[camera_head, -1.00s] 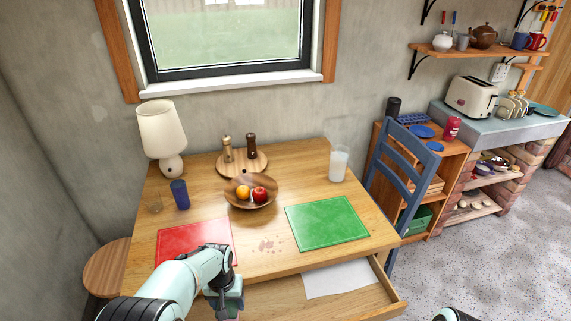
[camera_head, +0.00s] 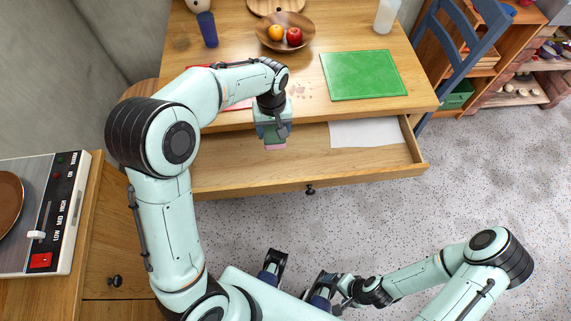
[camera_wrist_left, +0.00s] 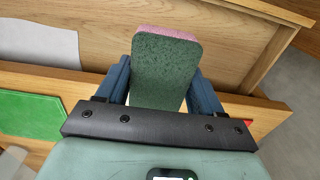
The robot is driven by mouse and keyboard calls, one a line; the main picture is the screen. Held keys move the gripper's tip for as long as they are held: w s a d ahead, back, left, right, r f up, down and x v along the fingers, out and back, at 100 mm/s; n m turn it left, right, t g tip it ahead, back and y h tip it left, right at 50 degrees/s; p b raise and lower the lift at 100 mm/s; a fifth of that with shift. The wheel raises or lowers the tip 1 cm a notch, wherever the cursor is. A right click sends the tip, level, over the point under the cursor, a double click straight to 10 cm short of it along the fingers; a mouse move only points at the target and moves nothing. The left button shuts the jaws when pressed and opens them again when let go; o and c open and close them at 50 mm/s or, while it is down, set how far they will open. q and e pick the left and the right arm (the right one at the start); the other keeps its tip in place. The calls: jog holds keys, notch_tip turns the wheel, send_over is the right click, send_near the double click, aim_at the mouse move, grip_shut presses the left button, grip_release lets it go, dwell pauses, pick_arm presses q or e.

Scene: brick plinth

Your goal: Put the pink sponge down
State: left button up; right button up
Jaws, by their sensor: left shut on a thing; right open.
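My left gripper (camera_head: 272,132) is shut on the pink sponge (camera_head: 276,147), over the left part of the open table drawer (camera_head: 310,155). In the left wrist view the sponge (camera_wrist_left: 165,68) stands out between the two blue fingers; its broad face is dark green and its far edge pink. The drawer floor (camera_wrist_left: 110,35) shows behind it. I cannot tell whether the sponge touches the drawer floor. My right gripper (camera_head: 322,287) is low in the head view, away from the table, open and partly hidden by its own wrist.
A white sheet (camera_head: 366,133) lies in the drawer's right part. On the table (camera_head: 225,55) are a green mat (camera_head: 363,75), a mostly hidden red mat (camera_head: 196,72), brownish stains (camera_head: 298,91), a fruit bowl (camera_head: 286,44) and a blue cup (camera_head: 207,29). A blue chair (camera_head: 447,48) stands right.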

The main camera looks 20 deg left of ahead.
pick_arm(q)
jog(key=b, duration=0.2)
send_over(276, 166)
notch_tip(276, 166, down, 14)
jog(key=shift+f, duration=2.75)
jog(key=shift+f, duration=0.1)
jog(key=o, duration=1.1)
notch_tip(276, 166, up, 12)
jog(key=shift+r+p, duration=0.15)
jog(key=shift+p, duration=0.5)
